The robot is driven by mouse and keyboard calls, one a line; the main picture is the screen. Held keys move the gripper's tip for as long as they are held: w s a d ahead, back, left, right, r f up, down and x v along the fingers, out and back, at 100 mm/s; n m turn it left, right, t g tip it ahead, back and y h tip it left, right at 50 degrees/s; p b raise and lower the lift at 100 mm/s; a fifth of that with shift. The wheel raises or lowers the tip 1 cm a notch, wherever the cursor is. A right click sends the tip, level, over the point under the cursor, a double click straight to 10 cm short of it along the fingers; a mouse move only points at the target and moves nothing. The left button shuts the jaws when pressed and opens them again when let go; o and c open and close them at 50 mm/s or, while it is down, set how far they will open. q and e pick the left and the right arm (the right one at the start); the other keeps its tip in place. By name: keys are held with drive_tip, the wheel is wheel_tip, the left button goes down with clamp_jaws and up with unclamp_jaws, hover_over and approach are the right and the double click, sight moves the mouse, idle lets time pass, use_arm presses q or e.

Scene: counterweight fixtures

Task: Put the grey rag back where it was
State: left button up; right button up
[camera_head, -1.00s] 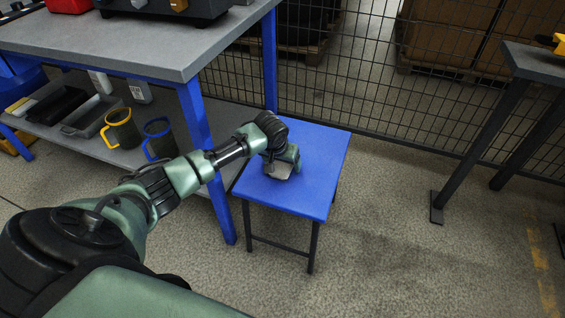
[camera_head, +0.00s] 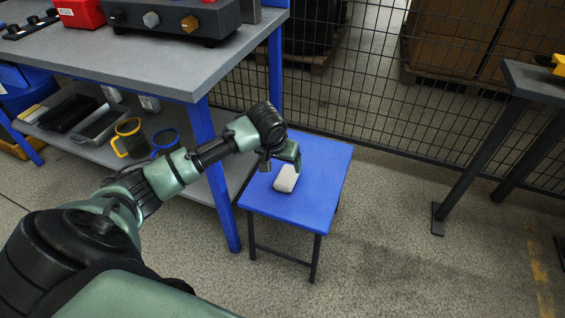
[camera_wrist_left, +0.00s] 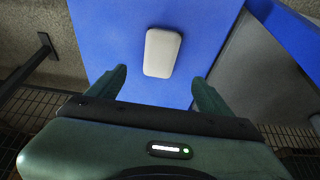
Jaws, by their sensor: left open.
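A light grey block-like thing with rounded edges, which I take for the grey rag (camera_head: 286,179), lies on the small blue table (camera_head: 310,205). In the left wrist view the rag (camera_wrist_left: 162,52) lies flat on the blue top, beyond my fingertips and between their lines. My left gripper (camera_head: 280,163) is above the table, just over the rag. In the left wrist view my left gripper (camera_wrist_left: 160,82) has its two fingers spread wide, with nothing between them. My right gripper is not in view.
A grey workbench (camera_head: 120,60) with blue legs stands at the left, with a black control box (camera_head: 170,22) on top. Its lower shelf holds yellow (camera_head: 129,138) and blue mugs and trays. A mesh fence (camera_head: 380,100) runs behind.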

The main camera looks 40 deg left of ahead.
use_arm(q)
drive_tip(key=s+d+f, duration=0.1)
drive_tip(key=s+d, duration=0.1)
drive_tip(key=s+d+f+m, duration=0.1)
drive_tip(key=s+d+f, duration=0.1)
drive_tip(key=d, duration=0.1)
drive_tip(key=s+d+f+m+h, duration=0.1)
drive_tip(key=d+f, duration=0.1)
drive_tip(key=d, duration=0.1)
drive_tip(key=shift+s+f, duration=0.2)
drive_tip(key=shift+s, duration=0.2)
drive_tip(key=s+d+f+m+h, duration=0.1)
drive_tip(key=s+d+f+m, duration=0.15)
drive_tip(key=s+d, duration=0.5)
drive_tip(key=s+g, duration=0.1)
drive_tip(key=s, duration=1.4)
drive_tip(key=shift+d+f+y, duration=0.3)
drive_tip(key=shift+f, duration=0.15)
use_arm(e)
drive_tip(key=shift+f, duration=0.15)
use_arm(q)
drive_tip(key=shift+f, duration=0.1)
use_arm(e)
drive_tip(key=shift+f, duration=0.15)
